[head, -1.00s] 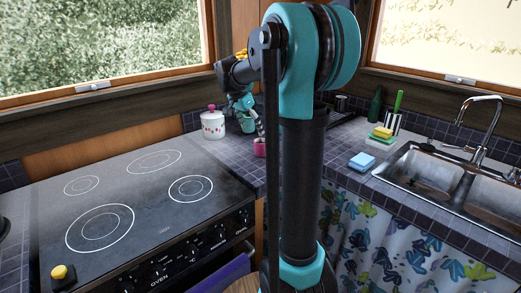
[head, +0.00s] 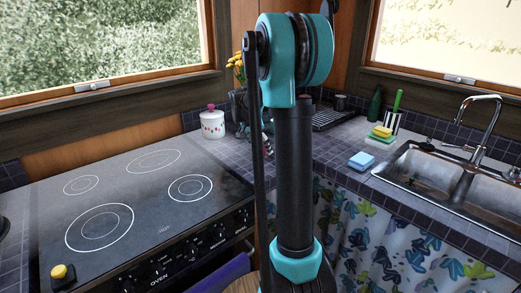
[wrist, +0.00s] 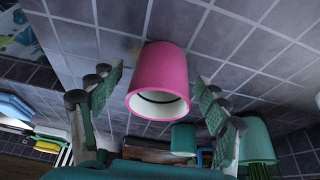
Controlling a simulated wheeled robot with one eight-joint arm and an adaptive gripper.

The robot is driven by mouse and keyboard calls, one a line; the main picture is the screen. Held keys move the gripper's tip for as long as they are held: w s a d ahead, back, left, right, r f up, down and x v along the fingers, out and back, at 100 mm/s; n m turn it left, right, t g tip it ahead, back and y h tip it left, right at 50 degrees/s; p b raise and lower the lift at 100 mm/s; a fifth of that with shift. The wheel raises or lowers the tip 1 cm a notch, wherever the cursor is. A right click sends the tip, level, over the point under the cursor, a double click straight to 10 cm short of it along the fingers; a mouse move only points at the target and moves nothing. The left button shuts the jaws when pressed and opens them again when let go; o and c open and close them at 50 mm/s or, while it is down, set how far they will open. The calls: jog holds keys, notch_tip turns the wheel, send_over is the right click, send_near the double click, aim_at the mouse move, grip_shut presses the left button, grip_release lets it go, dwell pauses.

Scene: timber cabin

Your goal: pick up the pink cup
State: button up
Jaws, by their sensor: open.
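My gripper (wrist: 160,100) is open, with one finger on each side of the cup. Gaps show between the fingers and the cup, and the cup is not gripped. In the head view, my arm hides most or all of the cup, and my gripper (head: 267,143) is only partly visible behind the arm's dark rod, over the tiled counter.
A white lidded jar (head: 212,124) stands left of my gripper, by the stove (head: 140,205). Yellow flowers (head: 237,66) are behind. A blue sponge (head: 361,161), green bottle (head: 374,104) and sink (head: 440,180) are to the right. In the wrist view, a teal pot (wrist: 257,140) is near the right finger.

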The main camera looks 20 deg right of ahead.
jog(key=c, duration=1.3)
jog(key=shift+r, duration=0.1)
jog(key=shift+c, duration=0.2)
